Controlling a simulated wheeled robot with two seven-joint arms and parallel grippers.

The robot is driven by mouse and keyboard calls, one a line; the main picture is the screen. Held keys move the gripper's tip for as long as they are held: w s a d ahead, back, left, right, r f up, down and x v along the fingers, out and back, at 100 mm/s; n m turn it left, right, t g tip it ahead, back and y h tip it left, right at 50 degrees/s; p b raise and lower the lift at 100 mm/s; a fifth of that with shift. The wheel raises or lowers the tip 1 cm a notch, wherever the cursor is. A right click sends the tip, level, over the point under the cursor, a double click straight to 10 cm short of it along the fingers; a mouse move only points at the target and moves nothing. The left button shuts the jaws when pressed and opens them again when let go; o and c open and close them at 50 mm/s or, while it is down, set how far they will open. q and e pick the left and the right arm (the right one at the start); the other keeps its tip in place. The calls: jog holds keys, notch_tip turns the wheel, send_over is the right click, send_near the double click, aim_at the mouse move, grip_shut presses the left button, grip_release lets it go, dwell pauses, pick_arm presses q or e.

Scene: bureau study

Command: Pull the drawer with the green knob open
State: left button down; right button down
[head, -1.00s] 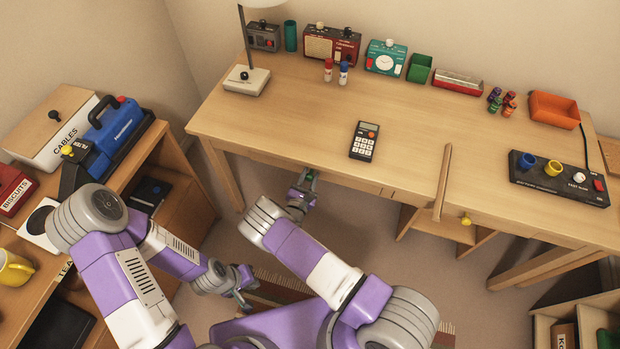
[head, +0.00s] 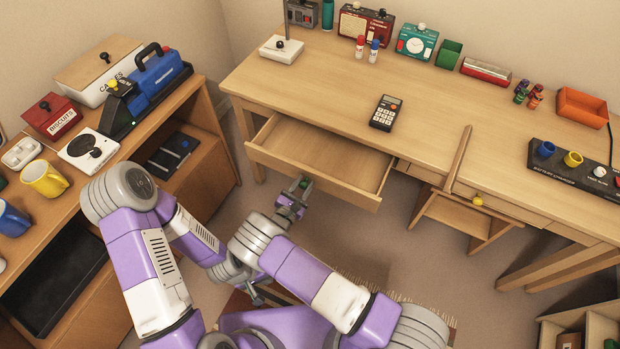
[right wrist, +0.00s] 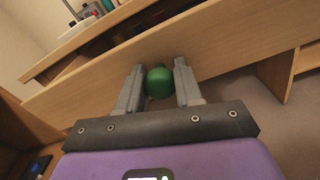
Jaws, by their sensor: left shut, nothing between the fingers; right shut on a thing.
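The drawer (head: 330,152) under the desk's left part stands pulled out, and its inside looks empty. Its green knob (right wrist: 159,82) sits between the fingers of my right gripper (right wrist: 159,88) in the right wrist view, at the drawer's front panel (right wrist: 215,45). In the head view my right gripper (head: 299,188) is at the drawer front, with a bit of green at its tip. It is shut on the green knob. My left gripper (head: 256,296) is low, below the right one, away from the desk, shut and empty.
The desk top (head: 330,95) holds a calculator (head: 386,112) and several items along the back. A second drawer with a yellow knob (head: 477,200) is at the right, beside an upright wooden board (head: 457,160). A shelf unit (head: 190,120) stands at the left.

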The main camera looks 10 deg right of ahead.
jog(key=shift+s+a+r, duration=0.1)
jog(key=shift+s+a, duration=0.25)
jog(key=shift+s, duration=0.2)
jog(key=c, duration=0.8)
grip_release()
jog(key=shift+o, duration=0.2)
notch_tip(320, 180, up, 10)
jog(key=p, duration=0.3)
